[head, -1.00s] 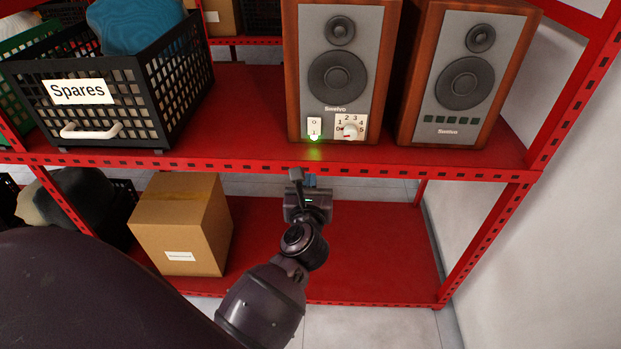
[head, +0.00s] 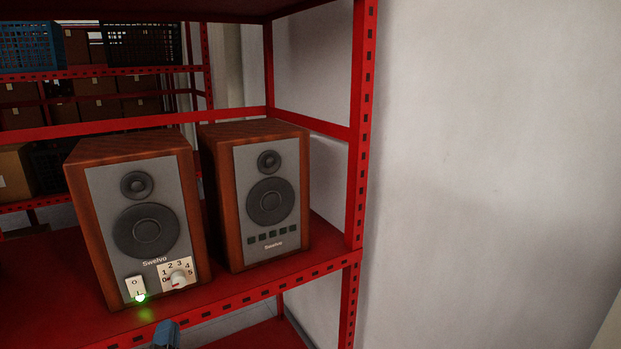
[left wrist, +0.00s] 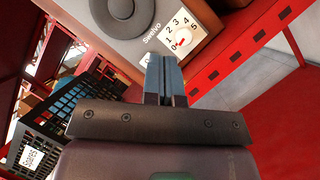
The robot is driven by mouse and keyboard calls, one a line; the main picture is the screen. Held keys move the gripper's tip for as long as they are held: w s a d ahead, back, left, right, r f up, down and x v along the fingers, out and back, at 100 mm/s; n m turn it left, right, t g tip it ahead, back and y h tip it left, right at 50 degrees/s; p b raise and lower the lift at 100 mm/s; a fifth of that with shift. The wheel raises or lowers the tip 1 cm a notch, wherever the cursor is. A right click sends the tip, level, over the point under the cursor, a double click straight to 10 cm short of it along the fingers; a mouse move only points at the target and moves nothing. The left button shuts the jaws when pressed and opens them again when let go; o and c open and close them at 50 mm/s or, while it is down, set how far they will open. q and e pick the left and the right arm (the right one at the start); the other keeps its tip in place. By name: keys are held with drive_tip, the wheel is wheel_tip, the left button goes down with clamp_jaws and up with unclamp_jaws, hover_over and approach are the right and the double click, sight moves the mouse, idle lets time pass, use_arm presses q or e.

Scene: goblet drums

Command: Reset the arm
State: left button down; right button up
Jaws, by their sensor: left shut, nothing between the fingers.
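My left gripper (head: 166,335) shows only as a blue-grey fingertip at the bottom edge of the head view, in front of the red shelf's edge and below the left speaker. In the left wrist view the two fingers (left wrist: 165,80) are together with nothing between them. The left wooden speaker (head: 139,217) has a white switch (head: 135,286) with a green light beneath it and a dial (head: 177,277) numbered to 5. The dial also shows beyond the fingers in the left wrist view (left wrist: 181,39). My right gripper is out of view.
A second speaker (head: 265,200) stands right of the first on the red shelf (head: 243,289). The red post (head: 360,150) and white wall (head: 490,160) are at the right. A black "Spares" crate (left wrist: 62,125) shows in the left wrist view.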

use_arm(q)
drive_tip(key=s+d+f+m+g+h, duration=0.2)
drive_tip(key=s+f+m+h, duration=0.3)
drive_tip(key=m, duration=0.6)
drive_tip(key=s+d+f+m+g+h, duration=0.2)
drive_tip(key=f+m, duration=0.4)
drive_tip(key=m, duration=0.5)
drive_tip(key=s+a+f+m+g+y, duration=0.1)
drive_tip(key=s+a+f+m+g, duration=0.1)
drive_tip(key=s+f, duration=0.4)
drive_tip(key=s+a+f+m+g+y, duration=0.1)
drive_tip(key=s+a+f+m+g, duration=0.2)
drive_tip(key=s+f, duration=0.3)
drive_tip(key=s+a, duration=0.1)
drive_tip(key=s, duration=0.3)
drive_tip(key=shift+f+g, duration=0.15)
drive_tip(key=shift+g, duration=0.25)
drive_tip(key=shift+s+d, duration=0.1)
